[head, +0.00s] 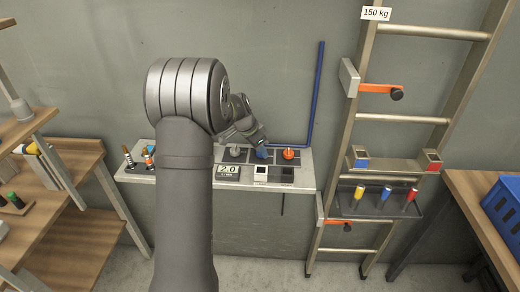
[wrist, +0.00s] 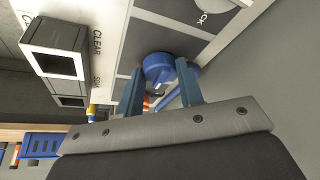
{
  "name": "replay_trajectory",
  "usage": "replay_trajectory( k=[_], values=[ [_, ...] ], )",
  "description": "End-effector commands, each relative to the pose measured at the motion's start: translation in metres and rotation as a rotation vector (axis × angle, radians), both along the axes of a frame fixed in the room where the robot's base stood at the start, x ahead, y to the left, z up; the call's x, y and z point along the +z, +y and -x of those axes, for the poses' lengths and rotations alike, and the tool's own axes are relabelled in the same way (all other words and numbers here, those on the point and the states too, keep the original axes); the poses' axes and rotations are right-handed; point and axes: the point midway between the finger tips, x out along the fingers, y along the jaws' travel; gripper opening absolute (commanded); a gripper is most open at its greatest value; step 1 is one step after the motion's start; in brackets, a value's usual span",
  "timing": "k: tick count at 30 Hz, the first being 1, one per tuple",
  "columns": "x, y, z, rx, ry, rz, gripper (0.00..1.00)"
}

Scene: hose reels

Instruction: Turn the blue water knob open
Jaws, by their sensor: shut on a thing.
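In the wrist view the round blue knob (wrist: 158,67) sits between my two finger tips, on a dark square of the panel. My gripper (head: 259,144) reaches down to it from above, and its fingers (wrist: 160,76) are shut on the knob's two sides. In the head view my arm and the fingers hide part of the knob. I cannot tell how far the knob is turned.
A grey knob (head: 235,151) and an orange knob (head: 289,154) flank the blue one closely. A blue pipe (head: 316,95) runs up the wall. A ladder (head: 345,130) stands at right.

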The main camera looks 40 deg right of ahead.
Motion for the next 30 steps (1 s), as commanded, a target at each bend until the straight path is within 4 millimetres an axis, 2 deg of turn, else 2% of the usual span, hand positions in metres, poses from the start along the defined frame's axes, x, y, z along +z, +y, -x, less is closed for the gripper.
replay_trajectory(
  k=[7, 21, 22, 24, 25, 30],
  values=[
    [0.0001, -0.0001, -0.0009, -0.062, -0.001, 0.000, 0.11],
    [-0.0001, 0.0002, -0.0008, -0.075, -0.001, -0.001, 0.11],
    [-0.0001, 0.0002, -0.0008, -0.075, -0.001, -0.001, 0.38],
    [-0.0001, 0.0002, -0.0008, -0.075, -0.001, -0.001, 0.52],
    [-0.0001, 0.0002, -0.0008, -0.074, -0.001, -0.001, 0.56],
    [-0.0002, 0.0000, -0.0007, -0.074, -0.001, -0.001, 0.56]
  ],
)
